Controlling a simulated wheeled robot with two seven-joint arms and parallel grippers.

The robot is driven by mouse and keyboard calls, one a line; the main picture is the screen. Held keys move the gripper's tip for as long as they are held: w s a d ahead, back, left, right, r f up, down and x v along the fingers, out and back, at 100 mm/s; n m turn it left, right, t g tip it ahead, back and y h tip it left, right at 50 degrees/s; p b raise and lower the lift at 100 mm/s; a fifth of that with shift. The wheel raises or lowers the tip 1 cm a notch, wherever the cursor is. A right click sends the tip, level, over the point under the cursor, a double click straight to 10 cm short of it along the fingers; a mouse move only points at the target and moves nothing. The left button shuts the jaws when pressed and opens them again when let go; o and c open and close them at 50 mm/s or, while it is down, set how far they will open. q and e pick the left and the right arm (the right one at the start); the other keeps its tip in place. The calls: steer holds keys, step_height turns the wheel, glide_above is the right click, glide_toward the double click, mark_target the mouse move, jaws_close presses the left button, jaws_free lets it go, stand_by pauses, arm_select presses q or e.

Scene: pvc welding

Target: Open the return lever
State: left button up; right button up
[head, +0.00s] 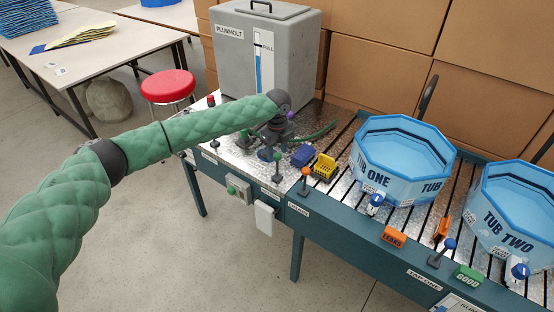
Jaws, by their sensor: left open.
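My left arm comes in from the left in a green quilted sleeve. Its dark gripper (272,148) points down over the left end of the metal-topped bench and is open. The gripper and arm hide part of the fittings there, and I cannot tell whether the fingers touch a lever. My right gripper is out of view.
A grey Plumholt tank (238,50) stands behind the gripper. Tub one (402,160) and tub two (515,215) sit on the slatted bench to the right. A blue block (302,156) and a yellow piece (325,167) lie close by. A red stool (168,86) stands left.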

mark_target(277, 159)
arm_select(q)
step_height(277, 159, down, 4)
steer(key=shift+f+p, duration=0.15)
steer(key=shift+p, duration=0.7)
steer(key=shift+f, duration=0.8)
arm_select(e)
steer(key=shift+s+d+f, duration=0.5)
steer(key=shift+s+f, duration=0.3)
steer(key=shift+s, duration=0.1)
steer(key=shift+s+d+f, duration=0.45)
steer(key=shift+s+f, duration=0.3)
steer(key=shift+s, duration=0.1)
arm_select(q)
jaws_close()
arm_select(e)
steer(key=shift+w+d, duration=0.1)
